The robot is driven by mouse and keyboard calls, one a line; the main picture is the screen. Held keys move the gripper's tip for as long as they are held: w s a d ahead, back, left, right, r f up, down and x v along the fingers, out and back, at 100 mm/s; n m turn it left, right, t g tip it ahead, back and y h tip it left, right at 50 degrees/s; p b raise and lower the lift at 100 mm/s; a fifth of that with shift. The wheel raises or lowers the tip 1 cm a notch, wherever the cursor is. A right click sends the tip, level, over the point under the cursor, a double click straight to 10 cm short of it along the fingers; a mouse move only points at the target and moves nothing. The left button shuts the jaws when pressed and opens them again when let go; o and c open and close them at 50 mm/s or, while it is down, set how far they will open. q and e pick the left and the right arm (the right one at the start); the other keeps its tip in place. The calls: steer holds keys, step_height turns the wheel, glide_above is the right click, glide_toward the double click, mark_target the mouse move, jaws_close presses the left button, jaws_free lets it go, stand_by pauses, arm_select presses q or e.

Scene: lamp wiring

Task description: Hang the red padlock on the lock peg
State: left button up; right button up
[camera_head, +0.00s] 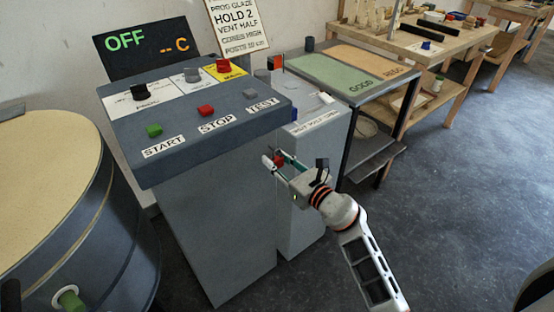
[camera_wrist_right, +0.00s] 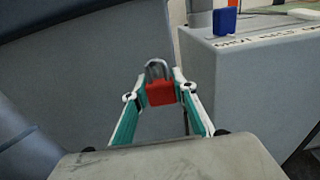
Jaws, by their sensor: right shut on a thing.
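The red padlock (camera_head: 279,160) is between the fingertips of my right gripper (camera_head: 277,168), in front of the grey control console's right side. In the right wrist view the padlock (camera_wrist_right: 160,92) hangs upright with its grey shackle on top, and the gripper (camera_wrist_right: 160,88) is shut on its red body. The shackle is clear of other things there. I cannot make out the lock peg for certain. A blue piece (camera_wrist_right: 225,21) and a grey post (camera_wrist_right: 200,14) show at the top of that view. My left gripper is not in view.
The grey console (camera_head: 215,120) carries START, STOP and TEST buttons and a red knob (camera_head: 223,66) on a yellow label. A lower grey cabinet (camera_head: 310,180) stands to its right, then a table with green and orange areas (camera_head: 350,70). Floor at right is clear.

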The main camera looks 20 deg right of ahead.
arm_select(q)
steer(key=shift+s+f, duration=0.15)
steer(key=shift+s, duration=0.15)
